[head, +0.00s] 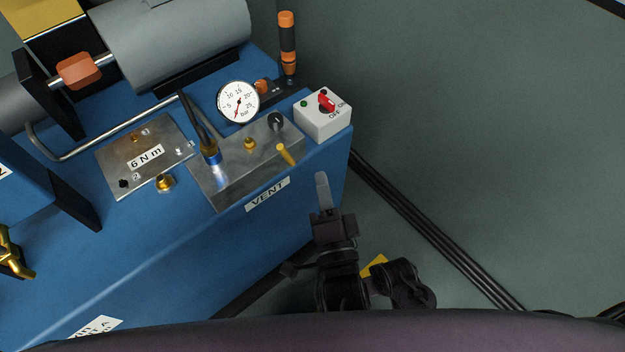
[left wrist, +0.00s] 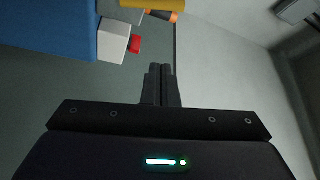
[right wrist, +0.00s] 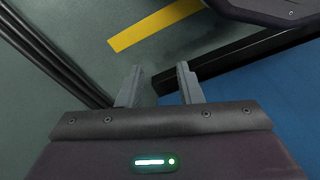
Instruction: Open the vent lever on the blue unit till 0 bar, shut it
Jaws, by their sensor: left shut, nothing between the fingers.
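The blue unit (head: 160,235) carries a metal plate with a VENT label (head: 267,194) below it. A short yellow lever (head: 286,155) sits at that plate's right edge, slanting down to the right. A round white gauge (head: 238,102) marked in bar stands behind the plate; its needle is too small to read surely. My left gripper (head: 322,180) is shut and empty, right of the unit's front edge and apart from the lever. Its closed fingers show in the left wrist view (left wrist: 161,72). My right gripper (right wrist: 158,88) is open and empty over the floor.
A white switch box (head: 323,115) with a red knob stands right of the lever. An orange-handled tool (head: 288,45) stands upright behind. A 6 N m plate (head: 146,157) lies left. Black cables (head: 435,235) run along the floor; the floor at right is clear.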

